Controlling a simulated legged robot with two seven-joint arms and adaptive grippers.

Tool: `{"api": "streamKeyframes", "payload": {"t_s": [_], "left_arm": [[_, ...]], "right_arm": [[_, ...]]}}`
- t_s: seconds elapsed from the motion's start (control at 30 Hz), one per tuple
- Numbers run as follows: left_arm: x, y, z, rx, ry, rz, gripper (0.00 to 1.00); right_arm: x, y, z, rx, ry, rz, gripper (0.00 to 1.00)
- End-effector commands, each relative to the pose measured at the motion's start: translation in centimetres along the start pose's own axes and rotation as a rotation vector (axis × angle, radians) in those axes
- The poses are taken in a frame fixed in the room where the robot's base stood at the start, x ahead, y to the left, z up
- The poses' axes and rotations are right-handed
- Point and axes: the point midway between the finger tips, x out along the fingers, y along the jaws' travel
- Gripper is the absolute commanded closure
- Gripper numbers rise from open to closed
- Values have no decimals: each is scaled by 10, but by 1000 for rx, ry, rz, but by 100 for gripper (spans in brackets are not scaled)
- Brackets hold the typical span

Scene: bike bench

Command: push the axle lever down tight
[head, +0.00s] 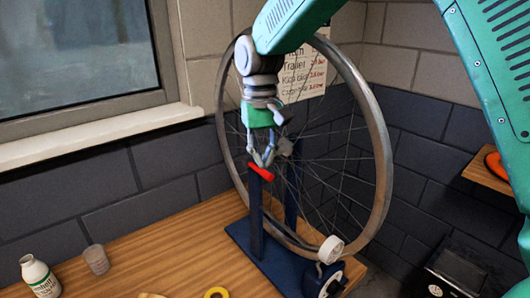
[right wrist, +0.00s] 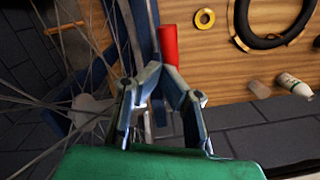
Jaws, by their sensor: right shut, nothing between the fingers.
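The red axle lever (head: 261,171) sits at the top of the near upright of the blue wheel stand (head: 254,222), at the hub of the bicycle wheel (head: 382,170). It sticks out to the right and slightly down in the head view. My right gripper (head: 263,160) is shut and empty, with its fingertips just above the lever, at or very near it. In the right wrist view the lever (right wrist: 168,45) shows just beyond the closed fingertips (right wrist: 158,72). Whether they touch I cannot tell. My left gripper is not in view.
A white bottle (head: 38,276) and a cup (head: 96,259) stand on the wooden bench (head: 150,250) at left. A yellow ring (head: 216,292) lies at the front edge of the view. A black ring (right wrist: 235,30) shows in the wrist view. Spokes are close beside my right gripper.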

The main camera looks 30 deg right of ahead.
Motion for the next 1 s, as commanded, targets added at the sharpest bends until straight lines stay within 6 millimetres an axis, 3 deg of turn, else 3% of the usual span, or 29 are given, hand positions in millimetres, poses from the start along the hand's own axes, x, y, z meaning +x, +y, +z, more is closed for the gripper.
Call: {"api": "streamKeyframes", "payload": {"t_s": [0.37,0.5,0.67,1.0], "left_arm": [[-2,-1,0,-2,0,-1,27],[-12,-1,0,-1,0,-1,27],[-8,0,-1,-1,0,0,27],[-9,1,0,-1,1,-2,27]], "right_arm": [[-1,5,-4,-2,1,-4,100],[-9,10,-21,-2,0,-7,100],[-13,10,-36,0,9,-5,100],[-15,7,-35,-1,6,-2,100]]}}
